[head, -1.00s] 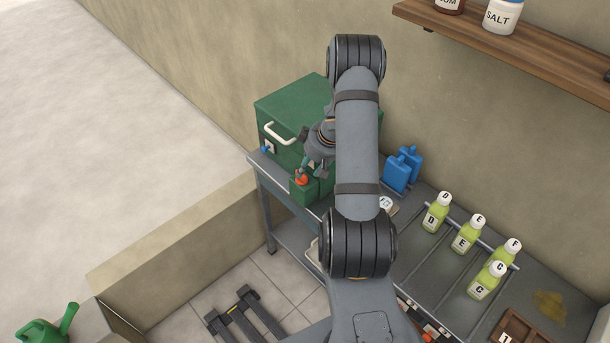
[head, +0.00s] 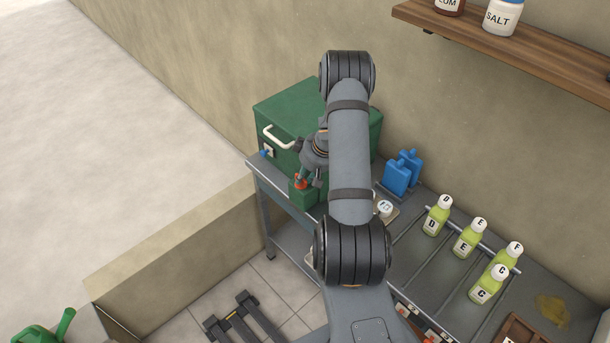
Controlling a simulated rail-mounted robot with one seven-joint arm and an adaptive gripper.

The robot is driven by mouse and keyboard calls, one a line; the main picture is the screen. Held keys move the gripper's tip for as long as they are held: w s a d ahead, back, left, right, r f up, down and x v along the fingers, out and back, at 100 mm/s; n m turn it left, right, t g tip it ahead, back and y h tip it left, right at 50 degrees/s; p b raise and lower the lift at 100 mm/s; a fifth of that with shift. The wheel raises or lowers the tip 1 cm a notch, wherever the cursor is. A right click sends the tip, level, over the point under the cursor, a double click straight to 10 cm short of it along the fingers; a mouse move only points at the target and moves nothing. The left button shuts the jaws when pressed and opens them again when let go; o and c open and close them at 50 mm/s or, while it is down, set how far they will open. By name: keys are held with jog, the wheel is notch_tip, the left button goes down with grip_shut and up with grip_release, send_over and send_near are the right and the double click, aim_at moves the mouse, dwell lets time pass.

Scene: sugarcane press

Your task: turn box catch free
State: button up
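A green box (head: 290,106) with a white handle (head: 278,137) stands at the back left of the grey bench, against the wall. Below the handle is a small pale plate with a blue piece (head: 264,153). A red-orange knob (head: 300,183) sits on a small green block (head: 303,197) at the box's front. I cannot tell which of these is the catch. My gripper (head: 309,182) points down at the red knob, right beside or over it; contact is unclear. My arm hides part of the box, and the fingers are too small to read.
Two blue containers (head: 398,177) stand right of the box. Several lettered green bottles (head: 467,239) stand on the bench (head: 419,262) further right. A wooden shelf (head: 520,50) with jars hangs above. A low wall (head: 180,235) lies left of the bench.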

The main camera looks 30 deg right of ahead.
grip_shut()
jog(key=shift+r, duration=0.1)
jog(key=shift+r+p, duration=0.2)
jog(key=shift+p, duration=0.65)
jog(key=shift+n+p, duration=0.4)
jog(key=shift+p, duration=0.2)
jog(key=shift+f+n+y+p, duration=0.25)
jog(key=shift+n+y+p, duration=0.05)
jog(key=shift+p, duration=0.15)
jog(key=shift+f, duration=0.1)
jog(key=o, duration=0.5)
grip_release()
jog(key=shift+o, duration=0.3)
